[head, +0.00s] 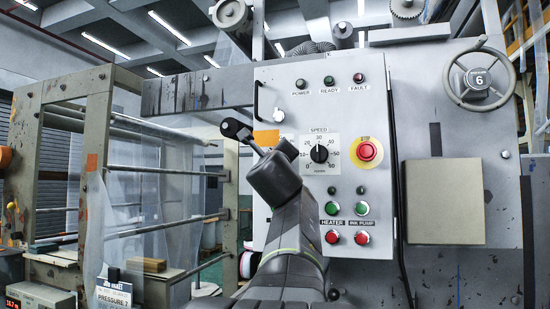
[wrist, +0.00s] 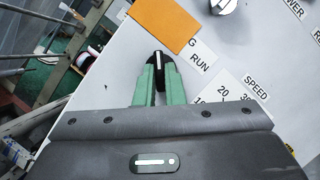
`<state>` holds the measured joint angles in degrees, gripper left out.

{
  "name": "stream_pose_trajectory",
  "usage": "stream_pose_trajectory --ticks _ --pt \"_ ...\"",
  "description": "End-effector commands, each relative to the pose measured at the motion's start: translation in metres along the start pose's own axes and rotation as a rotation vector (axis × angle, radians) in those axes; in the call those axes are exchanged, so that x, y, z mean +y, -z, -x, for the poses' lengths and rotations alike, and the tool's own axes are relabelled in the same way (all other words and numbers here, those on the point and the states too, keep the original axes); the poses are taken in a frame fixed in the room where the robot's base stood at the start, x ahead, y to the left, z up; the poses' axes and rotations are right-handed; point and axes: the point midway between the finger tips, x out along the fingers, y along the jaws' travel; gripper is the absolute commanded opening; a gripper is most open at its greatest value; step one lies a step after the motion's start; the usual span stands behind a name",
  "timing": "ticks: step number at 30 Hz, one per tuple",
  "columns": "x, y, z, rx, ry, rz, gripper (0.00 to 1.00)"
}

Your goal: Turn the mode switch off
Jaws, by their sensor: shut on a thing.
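In the wrist view, the black mode switch knob (wrist: 158,60) with a white pointer line sits on the pale panel. My gripper (wrist: 159,68) has its two green fingers closed around it, one on each side. The white line runs about upright in that picture, toward the orange tag (wrist: 168,24). Labels ending in "G" and reading "RUN" (wrist: 201,60) lie to the right of the knob; other position labels are not seen. In the head view, my gripper (head: 238,131) reaches the left part of the control panel (head: 290,85), and the knob cannot be made out clearly.
A speed dial (head: 319,153) and a red stop button (head: 366,151) are right of my gripper. Heater and ink pump buttons (head: 361,208) sit lower. A handwheel (head: 479,78) is at the upper right. A metal frame with rollers (head: 100,160) stands left.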

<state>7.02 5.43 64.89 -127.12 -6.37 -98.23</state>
Motion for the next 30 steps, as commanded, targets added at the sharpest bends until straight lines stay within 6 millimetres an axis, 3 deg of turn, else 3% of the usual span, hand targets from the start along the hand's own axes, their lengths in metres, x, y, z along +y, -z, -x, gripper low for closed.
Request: stream_pose_trajectory --ticks 19,21,23,30 --pt "-0.0003 -0.0003 0.0001 0.0 -0.008 0.021 0.0" --pt "-0.0003 -0.0003 0.0001 0.0 -0.008 0.021 0.19" --pt "-0.0003 -0.0003 0.0001 0.0 -0.008 0.02 0.31" --pt "-0.0003 -0.0002 0.0001 0.0 -0.007 0.019 0.31"
